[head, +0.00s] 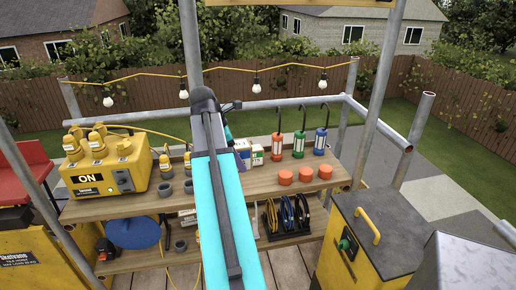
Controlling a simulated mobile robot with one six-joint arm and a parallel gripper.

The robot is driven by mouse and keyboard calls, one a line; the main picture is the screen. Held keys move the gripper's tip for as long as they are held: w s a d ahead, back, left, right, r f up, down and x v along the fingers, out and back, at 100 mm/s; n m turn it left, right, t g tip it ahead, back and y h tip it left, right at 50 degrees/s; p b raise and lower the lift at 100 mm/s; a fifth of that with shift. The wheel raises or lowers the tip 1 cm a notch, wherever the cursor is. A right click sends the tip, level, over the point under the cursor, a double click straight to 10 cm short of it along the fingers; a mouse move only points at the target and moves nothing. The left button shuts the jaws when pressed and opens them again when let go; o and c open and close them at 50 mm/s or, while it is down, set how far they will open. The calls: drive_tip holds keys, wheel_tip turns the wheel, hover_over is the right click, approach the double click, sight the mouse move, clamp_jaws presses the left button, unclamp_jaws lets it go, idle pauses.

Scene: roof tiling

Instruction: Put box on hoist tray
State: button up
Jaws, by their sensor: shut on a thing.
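Small cartons stand on the upper wooden shelf just right of my arm: a white and purple box (243,150) and a white and green box (257,155). A pale box (187,217) lies partly hidden on the lower shelf, left of my arm. I cannot tell which box the task means. My arm rises through the middle of the view and folds down behind itself. My gripper is hidden behind it, so its jaws and anything in them do not show. I cannot make out a hoist tray.
A yellow power unit (108,167) stands at the shelf's left. Orange pucks (306,174) and hooked lanterns (299,143) stand at its right. Cable coils (287,215) are below. A yellow bin with a dark lid (378,230) is at right. Scaffold poles and a light string (256,86) cross the space.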

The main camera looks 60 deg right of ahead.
drive_tip(key=w+a+f, duration=0.3)
drive_tip(key=w+a, duration=0.7)
drive_tip(key=a, duration=0.7)
drive_tip(key=w+a+f+n, duration=0.1)
drive_tip(key=w+a+f, duration=0.3)
drive_tip(key=w+a, duration=0.6)
drive_tip(key=w+a+f+n, duration=0.1)
drive_tip(key=w+a+f, duration=0.2)
drive_tip(key=w+a, duration=0.7)
drive_tip(key=a+b, duration=0.1)
drive_tip(key=a, duration=1.2)
drive_tip(key=shift+a+f+t+h, duration=0.3)
drive_tip(key=shift+f, duration=0.1)
drive_tip(key=shift+a, duration=0.1)
drive_tip(key=shift+s+a, duration=0.1)
drive_tip(key=shift+a, duration=0.4)
drive_tip(key=shift+r, duration=0.1)
